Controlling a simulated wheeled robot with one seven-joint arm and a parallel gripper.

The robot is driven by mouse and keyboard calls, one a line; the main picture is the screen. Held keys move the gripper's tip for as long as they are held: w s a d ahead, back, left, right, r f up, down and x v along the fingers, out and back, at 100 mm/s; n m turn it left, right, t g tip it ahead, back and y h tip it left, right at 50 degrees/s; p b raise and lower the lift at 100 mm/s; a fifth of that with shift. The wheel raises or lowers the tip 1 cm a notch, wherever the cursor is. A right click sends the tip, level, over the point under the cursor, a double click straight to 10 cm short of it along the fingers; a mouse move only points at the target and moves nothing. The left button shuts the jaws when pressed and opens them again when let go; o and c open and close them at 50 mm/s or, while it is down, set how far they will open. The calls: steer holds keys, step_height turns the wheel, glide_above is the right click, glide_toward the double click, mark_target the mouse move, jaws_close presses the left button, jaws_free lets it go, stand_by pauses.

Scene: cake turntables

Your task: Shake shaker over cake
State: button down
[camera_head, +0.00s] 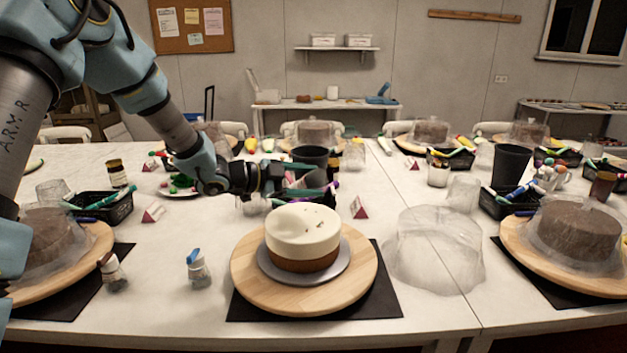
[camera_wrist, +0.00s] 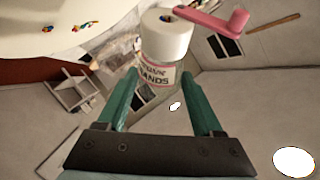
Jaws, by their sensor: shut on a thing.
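The cake (camera_head: 303,228), white on top and brown below with small spots on its top, sits on a grey board on a round wooden turntable (camera_head: 255,285). My gripper (camera_head: 283,182) is behind the cake and slightly left of its centre; its fingertips are hard to make out there. In the wrist view, my gripper (camera_wrist: 160,82) has green fingers shut on a clear shaker (camera_wrist: 160,60) with a white cap and an open pink lid. The shaker cannot be told apart in the head view. A white surface with coloured sprinkles, apparently the cake (camera_wrist: 60,25), fills the wrist view's upper left.
A blue-capped shaker (camera_head: 199,270) and another small shaker (camera_head: 113,272) stand left of the turntable. A clear plastic cover (camera_head: 433,250) lies to its right. Covered cakes (camera_head: 573,230) stand at both sides. A dark cup (camera_head: 510,163) and baskets (camera_head: 497,203) stand behind.

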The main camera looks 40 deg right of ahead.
steer(key=shift+w+r+n, duration=0.2)
steer(key=shift+r+n, duration=0.05)
steer(key=shift+n, duration=0.05)
steer(key=shift+s+a+f+m+y+b, duration=0.25)
steer(key=shift+a+f+m+y, duration=0.1)
steer(key=shift+a, duration=0.15)
steer(key=shift+s+a+f+m+y+b, duration=0.15)
steer(key=shift+a+f+m+y+b, duration=0.1)
steer(key=shift+a+m, duration=0.15)
steer(key=shift+a, duration=0.1)
steer(key=shift+s+a+r+n+h, duration=0.3)
steer(key=shift+s+a+h, duration=0.1)
steer(key=shift+a, duration=0.15)
